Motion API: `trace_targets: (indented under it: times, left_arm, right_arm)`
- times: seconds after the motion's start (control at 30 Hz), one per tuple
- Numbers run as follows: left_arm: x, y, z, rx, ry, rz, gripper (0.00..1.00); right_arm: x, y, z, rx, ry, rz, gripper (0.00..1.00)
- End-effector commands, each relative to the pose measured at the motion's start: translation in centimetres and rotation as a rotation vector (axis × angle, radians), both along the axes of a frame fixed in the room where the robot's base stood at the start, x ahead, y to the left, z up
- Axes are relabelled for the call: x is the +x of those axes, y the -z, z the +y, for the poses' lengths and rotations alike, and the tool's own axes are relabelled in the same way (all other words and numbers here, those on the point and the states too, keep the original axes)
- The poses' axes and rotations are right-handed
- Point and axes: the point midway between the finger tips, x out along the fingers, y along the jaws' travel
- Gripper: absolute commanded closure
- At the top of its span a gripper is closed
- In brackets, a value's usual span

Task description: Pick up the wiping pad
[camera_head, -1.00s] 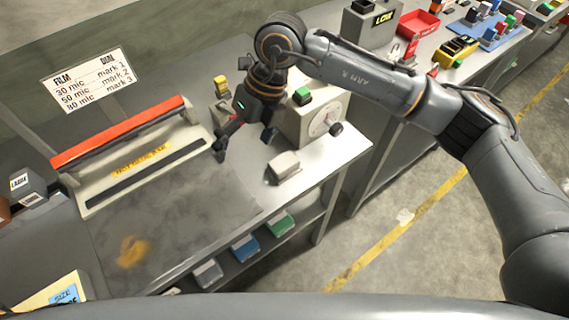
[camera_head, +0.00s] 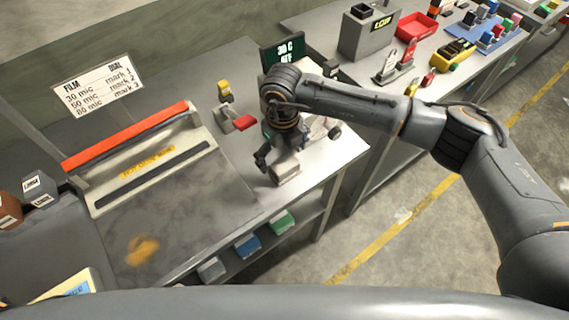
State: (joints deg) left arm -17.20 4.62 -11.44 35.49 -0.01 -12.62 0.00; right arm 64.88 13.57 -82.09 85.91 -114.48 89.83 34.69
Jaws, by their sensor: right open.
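A pale grey block, which looks like the wiping pad (camera_head: 286,174), lies on the bench near its front edge, right of the sealer. My right gripper (camera_head: 279,160) is open and points down right at the pad, with one finger at its left side. The other finger is hard to make out against the pale box behind, and I cannot tell whether the fingers touch the pad. My left gripper is not in view.
The sealer with a red bar (camera_head: 125,136) stands left, with an orange-yellow smear (camera_head: 142,250) on the grey surface before it. A small red-handled device (camera_head: 238,120) and a dark display (camera_head: 284,50) are behind my arm. Coloured bins (camera_head: 247,245) sit on the shelf below.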

Motion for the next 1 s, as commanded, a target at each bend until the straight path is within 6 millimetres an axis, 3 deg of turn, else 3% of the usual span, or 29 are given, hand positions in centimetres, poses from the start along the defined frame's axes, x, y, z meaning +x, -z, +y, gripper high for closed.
trace_targets:
  times: [0.07,0.23,0.5,0.8,1.0]
  left_arm:
    - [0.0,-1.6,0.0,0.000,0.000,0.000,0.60]
    - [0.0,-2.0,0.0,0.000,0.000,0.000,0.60]
    - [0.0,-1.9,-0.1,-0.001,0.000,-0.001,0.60]
    - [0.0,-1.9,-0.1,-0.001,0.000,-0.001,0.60]
    - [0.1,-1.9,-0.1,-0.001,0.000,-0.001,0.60]
  right_arm:
    - [-0.1,0.8,0.0,-0.001,0.001,0.005,0.03]
    - [-0.1,3.1,0.0,-0.001,0.001,0.003,0.03]
    - [0.0,3.6,0.1,0.001,-0.001,0.000,0.03]
    - [0.0,3.6,0.0,0.001,0.000,0.001,0.64]
    - [-0.1,3.7,0.0,0.000,0.000,0.002,0.68]
